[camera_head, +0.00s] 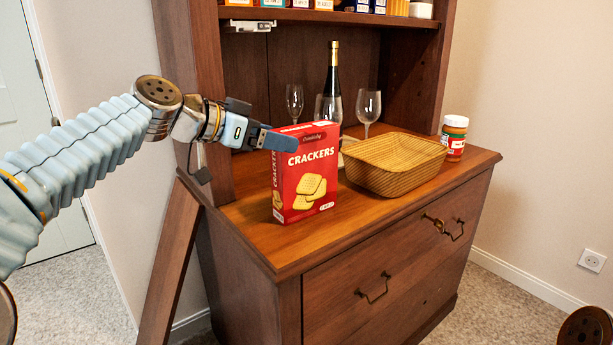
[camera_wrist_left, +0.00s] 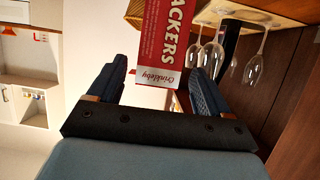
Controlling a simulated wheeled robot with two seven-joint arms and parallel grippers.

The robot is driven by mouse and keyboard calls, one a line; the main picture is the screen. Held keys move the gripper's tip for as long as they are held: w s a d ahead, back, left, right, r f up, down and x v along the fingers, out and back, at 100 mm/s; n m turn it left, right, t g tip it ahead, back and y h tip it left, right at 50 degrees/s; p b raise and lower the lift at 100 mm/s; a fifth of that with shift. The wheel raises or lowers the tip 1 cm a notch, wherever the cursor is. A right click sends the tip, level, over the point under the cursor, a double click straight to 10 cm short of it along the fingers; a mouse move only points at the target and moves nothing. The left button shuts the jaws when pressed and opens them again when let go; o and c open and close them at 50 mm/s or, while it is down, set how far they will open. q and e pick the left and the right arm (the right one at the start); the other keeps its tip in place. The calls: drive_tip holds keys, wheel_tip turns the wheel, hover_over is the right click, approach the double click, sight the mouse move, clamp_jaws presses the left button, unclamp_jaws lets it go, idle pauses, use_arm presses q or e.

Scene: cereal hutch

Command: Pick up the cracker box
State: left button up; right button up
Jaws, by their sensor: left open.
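The red cracker box (camera_head: 304,181) stands upright on the hutch counter, near its left front edge. My left gripper (camera_head: 283,140) is at the box's upper left, with a blue finger overlapping its top corner in the head view. In the left wrist view, the open fingers of the gripper (camera_wrist_left: 158,70) flank the top end of the box (camera_wrist_left: 163,45). Gaps show on both sides there, and the gripper holds nothing. The far finger is mostly hidden in the head view. My right gripper is not in view.
A woven basket (camera_head: 396,163) stands right of the box, with a jar (camera_head: 454,138) beyond it. Wine glasses (camera_head: 368,106) and a dark bottle (camera_head: 333,75) stand behind. The hutch side post (camera_head: 208,85) is close behind my left wrist. The counter's front strip (camera_head: 345,233) is clear.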

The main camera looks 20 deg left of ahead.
sight(305, 172)
use_arm(q)
drive_tip(key=x, duration=0.2)
drive_tip(key=p+x, duration=0.1)
drive_tip(key=r+x, duration=0.1)
drive_tip(key=x, duration=0.1)
drive_tip(key=shift+w+d+f, duration=0.15)
drive_tip(key=shift+w+d, duration=0.1)
drive_tip(key=shift+d, duration=0.15)
clamp_jaws()
